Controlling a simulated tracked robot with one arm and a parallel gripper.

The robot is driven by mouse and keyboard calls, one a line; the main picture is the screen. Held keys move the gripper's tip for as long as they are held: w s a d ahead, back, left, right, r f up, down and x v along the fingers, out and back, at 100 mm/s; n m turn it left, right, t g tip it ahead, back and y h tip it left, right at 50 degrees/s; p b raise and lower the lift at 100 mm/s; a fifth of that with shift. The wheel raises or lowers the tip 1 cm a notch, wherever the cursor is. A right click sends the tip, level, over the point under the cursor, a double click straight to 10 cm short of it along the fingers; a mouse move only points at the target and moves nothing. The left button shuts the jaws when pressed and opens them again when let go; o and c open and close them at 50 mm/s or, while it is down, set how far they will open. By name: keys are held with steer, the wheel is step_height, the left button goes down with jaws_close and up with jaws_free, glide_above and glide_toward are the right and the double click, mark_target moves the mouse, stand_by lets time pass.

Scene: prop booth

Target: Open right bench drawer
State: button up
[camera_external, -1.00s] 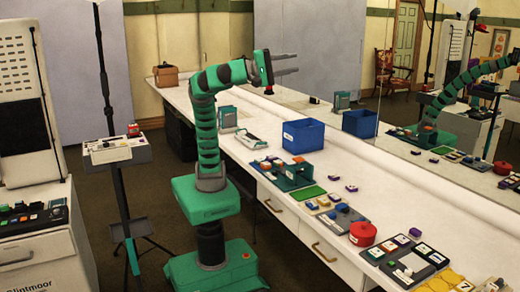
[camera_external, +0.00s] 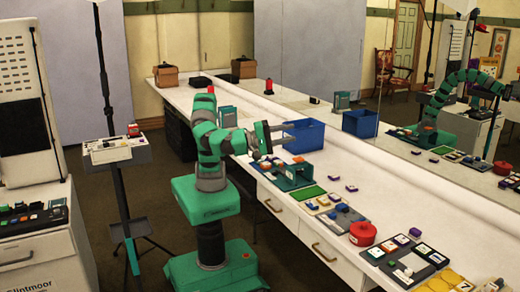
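The right bench drawer (camera_external: 331,258) is the nearer drawer front under the white bench, with a curved handle (camera_external: 323,252). It looks shut, flush with the bench front. My gripper (camera_external: 293,133) is above the bench top, farther back than this drawer and well above its handle. Its two fingers point right and are apart, with nothing seen between them. In the picture they overlap the left side of the blue bin; I cannot tell whether they touch it.
The left drawer (camera_external: 278,214) also looks shut. The blue bin (camera_external: 309,138), a green-backed holder (camera_external: 294,174), a red round container (camera_external: 362,234) and several small trays line the bench top. A thin stand (camera_external: 115,150) is left of my base. The floor before the drawers looks clear.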

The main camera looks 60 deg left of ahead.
step_height(320, 180, down, 55)
steer(key=b+x, duration=0.1)
steer(key=x, duration=1.2)
steer(key=shift+w+d+f, duration=0.2)
steer(key=shift+w+f, duration=0.1)
steer(key=shift+w, duration=0.1)
steer(key=shift+c, duration=0.2)
steer(key=shift+b, duration=0.3)
jaws_close()
